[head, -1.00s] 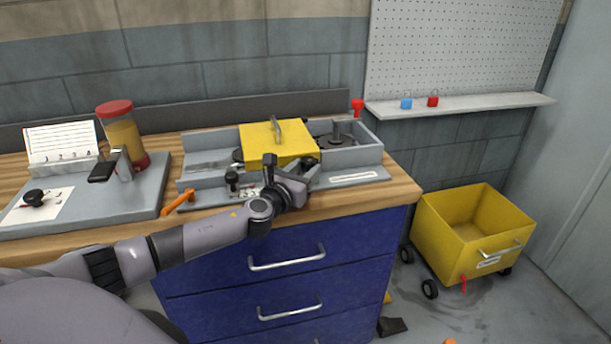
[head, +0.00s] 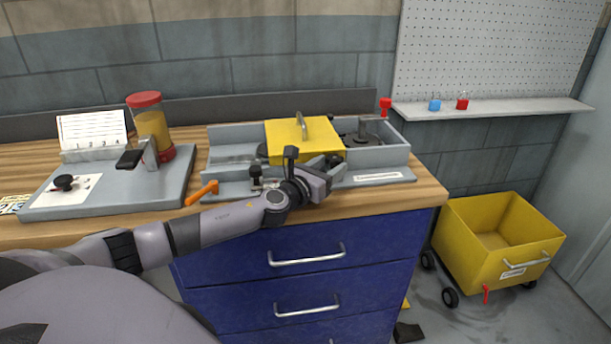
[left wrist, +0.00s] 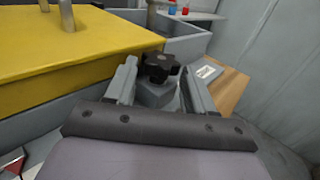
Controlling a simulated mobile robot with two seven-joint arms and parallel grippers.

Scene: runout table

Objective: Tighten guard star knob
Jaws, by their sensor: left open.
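The guard is a yellow cover (head: 284,142) with a metal handle, on a grey machine bed on the bench; it fills the upper left of the left wrist view (left wrist: 70,62). A black star knob (left wrist: 160,67) stands on a grey block beside the guard's edge in the left wrist view. In the head view my gripper mostly hides this knob. My left gripper (head: 334,164) is open at the guard's front right corner. Its two fingers (left wrist: 157,76) are on either side of the knob, with gaps visible; I cannot tell whether either touches it.
A smaller black knob (head: 256,172) and an orange lever (head: 201,193) are left of my gripper. A grey board (head: 120,190) with a red-lidded jar (head: 150,125) is at the left. A yellow cart (head: 475,270) stands on the floor at right. A wall shelf (head: 500,110) holds small padlock-like items.

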